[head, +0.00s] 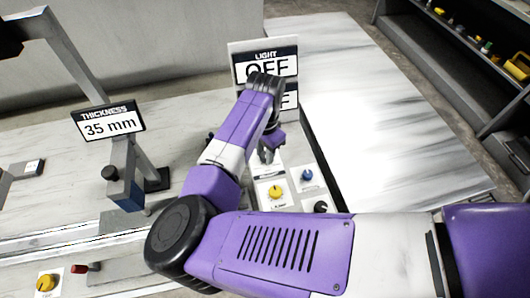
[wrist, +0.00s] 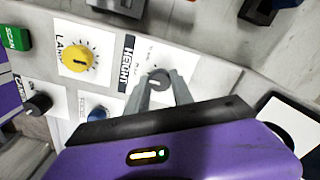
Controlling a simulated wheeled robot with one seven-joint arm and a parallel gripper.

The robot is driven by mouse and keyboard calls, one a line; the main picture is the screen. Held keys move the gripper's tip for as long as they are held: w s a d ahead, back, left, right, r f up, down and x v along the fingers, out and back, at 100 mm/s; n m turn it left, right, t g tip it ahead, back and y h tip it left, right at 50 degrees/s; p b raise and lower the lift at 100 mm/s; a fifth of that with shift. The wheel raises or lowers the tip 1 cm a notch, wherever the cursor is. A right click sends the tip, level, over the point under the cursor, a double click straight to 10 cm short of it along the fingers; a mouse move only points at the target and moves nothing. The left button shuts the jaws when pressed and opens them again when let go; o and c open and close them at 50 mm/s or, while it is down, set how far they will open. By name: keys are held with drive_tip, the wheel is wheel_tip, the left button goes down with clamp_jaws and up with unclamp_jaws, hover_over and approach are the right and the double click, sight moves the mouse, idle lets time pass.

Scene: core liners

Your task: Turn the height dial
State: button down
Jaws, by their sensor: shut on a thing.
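The height dial (wrist: 157,75) is a dark grey round knob on a white plate beside the black HEIGHT label (wrist: 128,62) in the wrist view. My gripper (wrist: 160,82) has its two grey fingers on either side of the dial, shut on it. In the head view my gripper (head: 267,154) reaches down to the far part of the control panel, and the dial is hidden behind my gripper and arm there.
A yellow lamp knob (wrist: 76,58), a blue focus knob (wrist: 97,114), a black knob (wrist: 39,103) and a green SCAN button (wrist: 17,38) lie near the dial. The LIGHT sign (head: 265,57) reads OFF. The THICKNESS display (head: 108,121) reads 35 mm.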

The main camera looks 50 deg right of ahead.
drive_tip(key=m+b, duration=0.1)
drive_tip(key=m, duration=0.4)
drive_tip(key=shift+m, duration=0.4)
drive_tip(key=m+b, duration=0.1)
drive_tip(key=m, duration=0.3)
drive_tip(key=shift+m+b, duration=0.3)
drive_tip(key=shift+m, duration=0.4)
drive_tip(key=c, duration=1.1)
unclamp_jaws()
drive_tip(key=shift+r, duration=0.1)
wheel_tip(320, 180, up, 8)
drive_tip(key=shift+f+b, duration=0.15)
drive_tip(key=shift+b, duration=0.4)
